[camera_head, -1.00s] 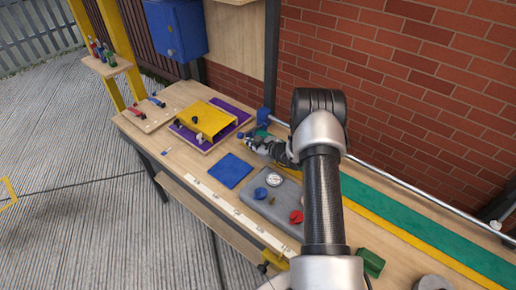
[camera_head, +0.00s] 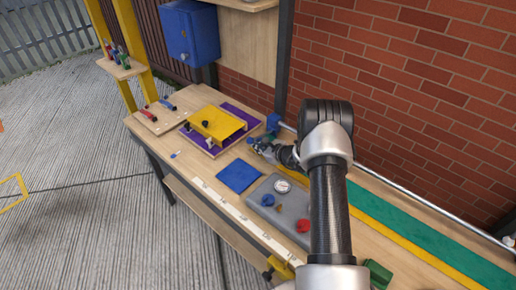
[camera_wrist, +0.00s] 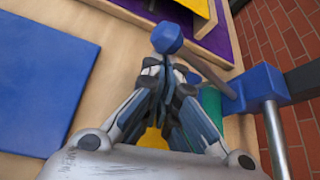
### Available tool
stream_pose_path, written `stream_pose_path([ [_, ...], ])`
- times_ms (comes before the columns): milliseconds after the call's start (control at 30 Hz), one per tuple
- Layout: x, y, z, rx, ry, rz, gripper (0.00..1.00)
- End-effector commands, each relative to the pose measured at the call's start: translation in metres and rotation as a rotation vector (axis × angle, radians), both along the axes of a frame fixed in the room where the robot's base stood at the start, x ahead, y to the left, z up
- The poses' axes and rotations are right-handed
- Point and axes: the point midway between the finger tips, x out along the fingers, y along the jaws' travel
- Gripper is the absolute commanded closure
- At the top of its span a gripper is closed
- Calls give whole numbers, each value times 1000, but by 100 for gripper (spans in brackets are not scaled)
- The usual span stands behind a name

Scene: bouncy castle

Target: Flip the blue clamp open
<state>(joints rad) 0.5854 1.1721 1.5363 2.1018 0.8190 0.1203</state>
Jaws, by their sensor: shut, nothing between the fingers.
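The blue clamp (camera_head: 167,105) appears as a small blue-handled piece on a wooden board (camera_head: 160,121) at the far left end of the bench. A red-handled one (camera_head: 149,114) sits beside it. Whether the blue handle is flipped up or down is too small to tell. My gripper (camera_head: 257,146) is well to the right of that board, low over the bench near the wall. In the wrist view my gripper (camera_wrist: 165,64) has its fingers together and empty. A blue knob (camera_wrist: 167,37) on a grey rod shows just beyond the fingertips; whether they touch is unclear.
A purple board (camera_head: 237,112) with a yellow bracket (camera_head: 215,122) lies between my gripper and the clamp board. A blue bracket (camera_wrist: 262,88) stands right of my gripper by the brick wall (camera_wrist: 292,30). A flat blue mat (camera_head: 238,176) and a grey gauge panel (camera_head: 262,198) lie nearer.

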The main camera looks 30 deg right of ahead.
Motion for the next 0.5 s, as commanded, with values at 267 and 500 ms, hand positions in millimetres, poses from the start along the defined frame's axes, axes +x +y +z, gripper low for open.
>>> stream_pose_path([
  [267,1,-2,12,57,18,0,100],
  [500,4,-7,34,195,65,0,100],
])
